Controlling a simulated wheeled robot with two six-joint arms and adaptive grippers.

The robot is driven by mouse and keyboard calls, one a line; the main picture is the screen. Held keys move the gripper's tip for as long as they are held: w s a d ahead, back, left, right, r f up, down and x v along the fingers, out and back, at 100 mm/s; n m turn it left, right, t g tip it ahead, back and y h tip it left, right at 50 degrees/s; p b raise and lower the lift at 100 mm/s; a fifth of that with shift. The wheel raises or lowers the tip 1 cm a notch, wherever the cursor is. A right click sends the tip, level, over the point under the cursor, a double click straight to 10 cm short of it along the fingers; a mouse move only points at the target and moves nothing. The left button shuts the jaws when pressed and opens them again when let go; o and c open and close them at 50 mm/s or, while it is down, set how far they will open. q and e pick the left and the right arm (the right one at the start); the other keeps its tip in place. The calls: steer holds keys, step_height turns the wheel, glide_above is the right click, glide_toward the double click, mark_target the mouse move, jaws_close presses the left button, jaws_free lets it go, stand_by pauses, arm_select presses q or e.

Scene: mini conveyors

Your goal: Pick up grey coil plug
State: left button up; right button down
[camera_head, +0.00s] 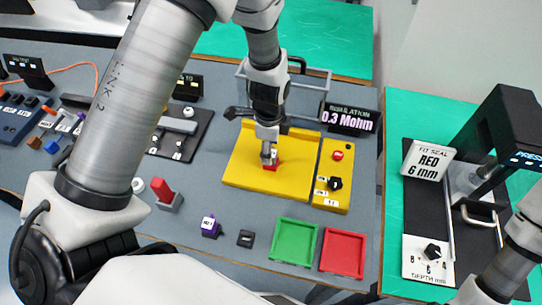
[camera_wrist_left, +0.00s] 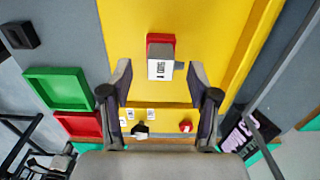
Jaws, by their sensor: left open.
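A small light-grey block with a dark printed label (camera_wrist_left: 160,68), which looks like the grey coil plug, stands at a red socket piece (camera_wrist_left: 161,40) on the yellow fixture (camera_wrist_left: 200,20). In the head view the red piece (camera_head: 271,166) shows under my left gripper (camera_head: 268,153), which mostly hides the grey block. In the left wrist view my left gripper (camera_wrist_left: 160,82) is open, with one finger on each side of the block's lower end. I cannot tell if they touch it. My right gripper is out of view.
A green tray (camera_head: 295,242) and a red tray (camera_head: 343,253) lie in front of the fixture. A purple labelled block (camera_head: 210,227) and a dark block (camera_head: 245,239) lie left of them. A sign reading 0.3 Mohm (camera_head: 350,117) and a control panel (camera_head: 333,175) stand right.

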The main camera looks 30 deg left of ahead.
arm_select(q)
step_height(320, 180, down, 4)
steer(key=shift+w+a+r, duration=0.1)
steer(key=shift+r, duration=0.2)
steer(key=shift+c, duration=0.3)
jaws_close()
